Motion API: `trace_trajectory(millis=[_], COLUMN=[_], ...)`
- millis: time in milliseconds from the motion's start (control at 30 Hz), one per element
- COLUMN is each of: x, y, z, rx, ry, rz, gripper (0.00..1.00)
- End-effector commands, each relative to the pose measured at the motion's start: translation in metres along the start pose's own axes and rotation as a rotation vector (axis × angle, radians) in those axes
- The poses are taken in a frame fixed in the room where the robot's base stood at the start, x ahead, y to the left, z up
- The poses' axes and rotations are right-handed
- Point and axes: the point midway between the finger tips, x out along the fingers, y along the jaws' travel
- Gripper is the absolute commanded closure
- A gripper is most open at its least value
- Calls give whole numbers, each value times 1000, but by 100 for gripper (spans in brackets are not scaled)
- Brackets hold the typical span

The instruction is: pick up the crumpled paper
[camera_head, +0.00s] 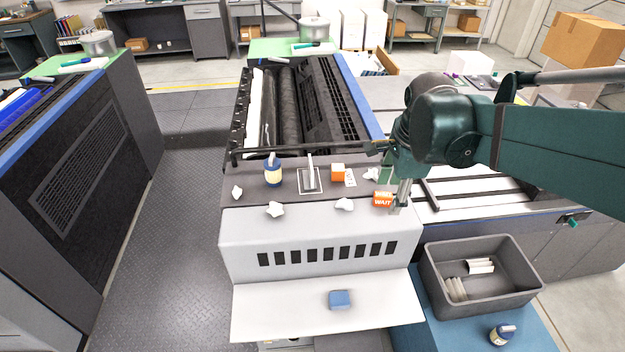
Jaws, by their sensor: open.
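Several crumpled white papers lie on the dark ledge at the front of the ink unit: one at the far left (237,192), one left of the middle near the front edge (275,209), one right of the middle (345,204), and one farther back on the right (371,174). My gripper (397,207) points down at the right end of the ledge, open, with no paper seen in it. It is right of the papers, beside an orange block marked WAIT (383,199). Whether it touches the block is unclear. The fingertips are small and partly hard to make out.
A blue-labelled jar (273,175), an upright grey tool on a white-framed plate (309,180) and an orange box (338,172) stand among the papers. Rollers (287,110) lie behind. A grey bin (440,288) holds white rolls. A blue block (340,299) rests on the lower white panel.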

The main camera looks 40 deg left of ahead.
Motion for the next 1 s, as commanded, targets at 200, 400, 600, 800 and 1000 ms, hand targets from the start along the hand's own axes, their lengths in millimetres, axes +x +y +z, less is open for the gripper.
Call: trace_trajectory(millis=[200, 400, 600, 800, 1000], x=[10, 23, 38, 55, 70], y=[-30, -50, -64, -70, -71], z=[60, 116, 176, 237, 289], rx=[95, 187, 279, 369, 445], ry=[-11, -10, 0, 20, 43], rz=[47, 89, 131, 170, 200], gripper=[52, 52, 52, 52, 52])
